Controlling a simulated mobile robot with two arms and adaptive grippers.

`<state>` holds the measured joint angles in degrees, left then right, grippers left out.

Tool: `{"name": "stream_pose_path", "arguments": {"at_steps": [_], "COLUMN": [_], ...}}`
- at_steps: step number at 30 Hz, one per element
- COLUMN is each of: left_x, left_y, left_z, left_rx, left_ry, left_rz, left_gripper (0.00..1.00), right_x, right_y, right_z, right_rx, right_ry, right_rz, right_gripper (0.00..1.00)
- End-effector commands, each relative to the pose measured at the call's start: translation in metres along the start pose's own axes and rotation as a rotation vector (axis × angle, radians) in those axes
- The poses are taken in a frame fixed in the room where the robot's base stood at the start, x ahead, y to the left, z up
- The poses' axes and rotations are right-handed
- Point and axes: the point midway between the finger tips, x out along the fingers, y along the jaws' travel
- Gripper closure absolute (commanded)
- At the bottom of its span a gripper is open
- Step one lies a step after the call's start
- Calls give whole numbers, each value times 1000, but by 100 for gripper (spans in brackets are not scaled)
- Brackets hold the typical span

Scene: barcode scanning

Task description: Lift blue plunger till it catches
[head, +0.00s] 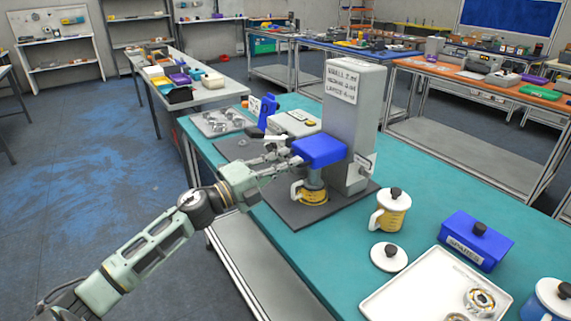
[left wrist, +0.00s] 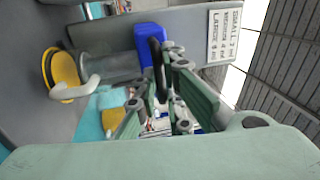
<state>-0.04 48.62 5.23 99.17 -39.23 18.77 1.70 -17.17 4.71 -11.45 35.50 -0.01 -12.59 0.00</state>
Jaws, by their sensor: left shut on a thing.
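The blue plunger (head: 320,150) is a block on the front of a tall grey dispenser column (head: 352,100). It also shows in the left wrist view (left wrist: 148,58). My left gripper (head: 296,161) reaches it from the left, and its fingertips (left wrist: 166,50) are shut at the plunger's edge; they hide part of the contact. A yellow cup with a white handle (head: 314,197) stands beneath the plunger, around a grey tube, and also shows in the left wrist view (left wrist: 66,76). My right gripper is not in view.
The column stands on a dark mat (head: 284,208) on a teal table (head: 350,243). A lidded yellow cup (head: 392,216), a loose white lid (head: 389,257), a blue spares box (head: 474,243) and a white tray (head: 418,290) are to the right. A grey box (head: 292,123) sits behind my gripper.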

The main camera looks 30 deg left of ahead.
Motion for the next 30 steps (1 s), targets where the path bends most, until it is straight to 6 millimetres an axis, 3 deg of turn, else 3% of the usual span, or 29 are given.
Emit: {"name": "stream_pose_path", "arguments": {"at_steps": [1, 12, 24, 25, 30], "left_x": [4, 16, 16, 16, 16], "left_y": [-23, -89, -96, -96, -95], "left_z": [1, 1, 1, 2, 1], "left_rx": [4, 4, 3, 3, 3], "left_ry": [0, 0, -2, -2, -2], "left_rz": [-6, -8, -11, -12, -11], "left_gripper": [100, 100, 100, 91, 76], "right_x": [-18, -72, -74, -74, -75], "right_y": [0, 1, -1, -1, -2], "right_z": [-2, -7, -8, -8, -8], "right_rx": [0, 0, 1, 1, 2], "right_ry": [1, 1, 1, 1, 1], "right_rz": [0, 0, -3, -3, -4], "right_gripper": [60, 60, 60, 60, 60]}}
